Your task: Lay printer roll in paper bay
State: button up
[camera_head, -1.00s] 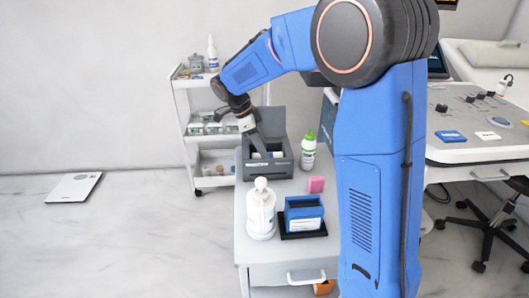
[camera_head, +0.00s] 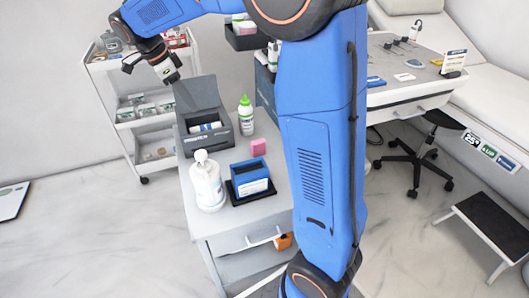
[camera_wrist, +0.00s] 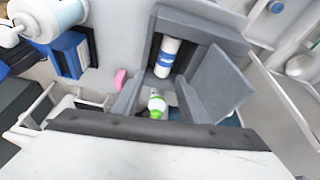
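The printer (camera_head: 194,145) is a dark grey box on the white counter, with its lid (camera_head: 197,94) raised. The printer roll (camera_head: 207,127), white with a blue band, lies inside the open paper bay. In the wrist view the roll (camera_wrist: 168,57) sits between the walls of the bay (camera_wrist: 203,38). My gripper (camera_head: 171,79) is above and behind the printer, near the raised lid and apart from the roll. In the wrist view its two grey fingers (camera_wrist: 157,101) stand apart with nothing held; a green-capped bottle (camera_wrist: 156,106) shows in the gap beyond them.
The green-capped bottle (camera_head: 246,117) stands right of the printer, with a pink block (camera_head: 258,147) nearby. A white pump bottle (camera_head: 207,184) and a blue holder (camera_head: 249,178) on a black base stand in front. A white shelf cart (camera_head: 127,105) is behind.

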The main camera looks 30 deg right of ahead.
jog(key=s+d+n+t+y, duration=0.1)
jog(key=s+d+n, duration=0.25)
jog(key=s, duration=0.45)
jog(key=s+d+n+t+y, duration=0.1)
jog(key=s+d+n, duration=0.3)
jog(key=s, duration=0.5)
jog(key=s+d+n+t+y, duration=0.1)
jog(key=s+d+n+t, duration=0.1)
jog(key=s+n, duration=0.5)
jog(key=s+f+n+t+y, duration=0.1)
jog(key=s+f+n, duration=0.3)
jog(key=s, duration=0.5)
jog(key=shift+s+d+f, duration=0.25)
jog(key=shift+s+f, duration=0.05)
jog(key=shift+s, duration=0.1)
jog(key=shift+n, duration=0.25)
